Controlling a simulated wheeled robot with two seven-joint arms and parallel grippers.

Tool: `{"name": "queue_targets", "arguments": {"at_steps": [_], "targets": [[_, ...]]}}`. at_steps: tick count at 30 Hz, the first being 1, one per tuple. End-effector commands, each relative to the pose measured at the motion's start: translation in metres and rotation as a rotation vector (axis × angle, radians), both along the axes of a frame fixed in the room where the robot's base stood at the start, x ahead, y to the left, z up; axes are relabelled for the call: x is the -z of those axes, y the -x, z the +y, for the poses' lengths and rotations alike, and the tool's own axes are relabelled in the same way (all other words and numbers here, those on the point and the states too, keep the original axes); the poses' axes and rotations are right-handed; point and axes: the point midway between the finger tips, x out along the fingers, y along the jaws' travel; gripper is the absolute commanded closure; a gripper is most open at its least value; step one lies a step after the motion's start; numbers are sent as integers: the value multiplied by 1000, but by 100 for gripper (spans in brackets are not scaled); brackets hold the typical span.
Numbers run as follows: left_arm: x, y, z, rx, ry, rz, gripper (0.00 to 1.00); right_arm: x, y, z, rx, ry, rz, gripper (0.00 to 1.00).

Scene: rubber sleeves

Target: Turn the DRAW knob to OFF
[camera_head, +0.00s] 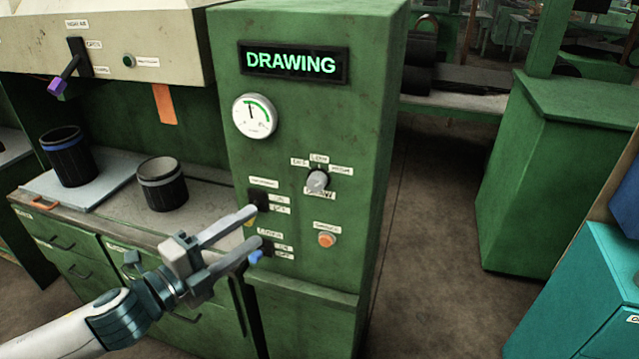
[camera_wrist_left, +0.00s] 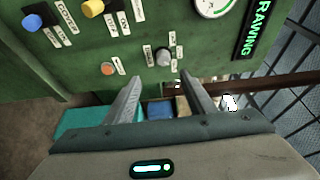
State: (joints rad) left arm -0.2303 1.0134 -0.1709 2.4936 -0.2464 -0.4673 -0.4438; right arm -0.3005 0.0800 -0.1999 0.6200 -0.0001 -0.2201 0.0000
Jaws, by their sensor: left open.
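The DRAW knob (camera_head: 317,181) is a grey rotary knob on the front of the green cabinet (camera_head: 300,110), with small labels above it and the DRAW label (camera_head: 319,193) below. A lit sign (camera_head: 292,63) above reads DRAWING. The knob also shows in the left wrist view (camera_wrist_left: 163,56), beyond the fingertips. My left gripper (camera_head: 255,234) is open and empty, in front of the panel, lower left of the knob and apart from it. It also shows in the left wrist view (camera_wrist_left: 160,82). My right gripper is not in view.
A round gauge (camera_head: 254,116), an orange button (camera_head: 326,240), and two switches, one yellow (camera_wrist_left: 92,9) and one blue (camera_wrist_left: 32,23), share the panel. Dark cans (camera_head: 68,156) stand on the bench at left.

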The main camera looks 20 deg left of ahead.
Motion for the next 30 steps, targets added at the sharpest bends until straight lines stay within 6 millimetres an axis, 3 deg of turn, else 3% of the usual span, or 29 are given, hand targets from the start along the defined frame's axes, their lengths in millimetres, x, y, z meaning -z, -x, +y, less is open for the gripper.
{"name": "queue_targets", "arguments": {"at_steps": [3, 17, 30], "targets": [[-8, 5, -5, 13, -8, -14, 50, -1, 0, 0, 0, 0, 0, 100], [-7, 2, -5, 12, -5, -13, 50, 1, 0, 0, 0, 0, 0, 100], [-7, -17, -14, 12, -5, -16, 50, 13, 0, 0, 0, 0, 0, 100]]}}
